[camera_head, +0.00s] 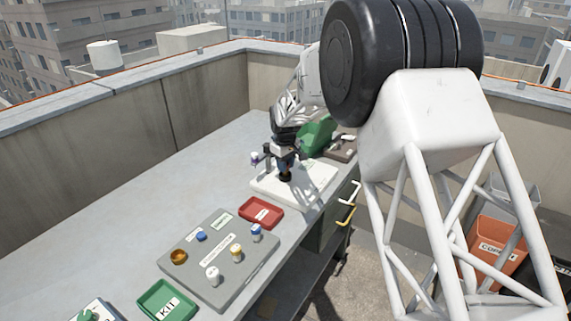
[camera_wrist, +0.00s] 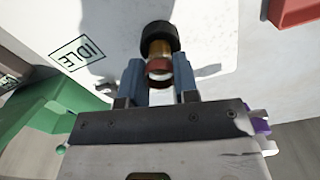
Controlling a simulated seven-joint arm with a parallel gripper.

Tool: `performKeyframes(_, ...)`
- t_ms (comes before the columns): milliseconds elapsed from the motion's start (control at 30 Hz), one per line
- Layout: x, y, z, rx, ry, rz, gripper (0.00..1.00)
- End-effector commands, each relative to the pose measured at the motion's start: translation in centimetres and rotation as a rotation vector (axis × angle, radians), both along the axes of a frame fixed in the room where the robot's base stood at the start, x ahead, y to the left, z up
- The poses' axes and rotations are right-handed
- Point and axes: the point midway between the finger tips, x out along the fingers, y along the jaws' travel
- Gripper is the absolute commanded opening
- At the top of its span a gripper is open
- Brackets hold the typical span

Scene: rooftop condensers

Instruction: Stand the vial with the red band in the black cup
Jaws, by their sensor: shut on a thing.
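The vial with the red band (camera_wrist: 158,70) is upright between the two blue fingers of my gripper (camera_wrist: 160,82), which is shut on it. Its amber lower part overlaps the mouth of the black cup (camera_wrist: 158,36). I cannot tell how deep it is or whether it touches the bottom. In the head view my gripper (camera_head: 285,161) is low over the white board (camera_head: 310,187), with the dark cup (camera_head: 285,177) just under the fingers. The vial is mostly hidden there.
A purple-capped thing (camera_head: 254,158) stands left of my gripper. A green box (camera_head: 316,135) is behind it. Nearer are a red tray (camera_head: 261,212), a grey tray (camera_head: 194,266) with several capped pieces and a green KIT tray (camera_head: 168,302). The bench's left side (camera_head: 130,195) is clear.

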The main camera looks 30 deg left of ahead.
Motion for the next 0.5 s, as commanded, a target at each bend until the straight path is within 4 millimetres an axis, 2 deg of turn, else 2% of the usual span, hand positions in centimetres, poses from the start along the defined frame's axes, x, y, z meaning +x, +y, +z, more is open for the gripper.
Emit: performKeyframes(500,0.0,0.0,-0.58,0.0,0.0,0.0,0.06)
